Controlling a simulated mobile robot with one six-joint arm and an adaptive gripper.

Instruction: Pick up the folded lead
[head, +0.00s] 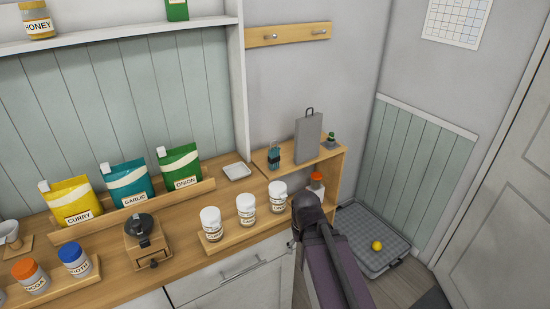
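A small upright teal bundle with a dark band around its middle (274,156) stands at the left end of the low wooden shelf unit. It looks like the folded lead, but it is too small to be sure. My arm rises from the bottom edge, right of centre, and its dark rounded joint is in front of the shelf unit's lower part. No gripper fingers show, so I cannot see my gripper or whether it holds anything.
A grey board with a handle (308,138) and a small green plant (331,139) share the shelf top (292,158). White jars (246,209) line the counter in front. A grey tray (365,225) with a yellow ball (377,245) lies on the floor, right.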

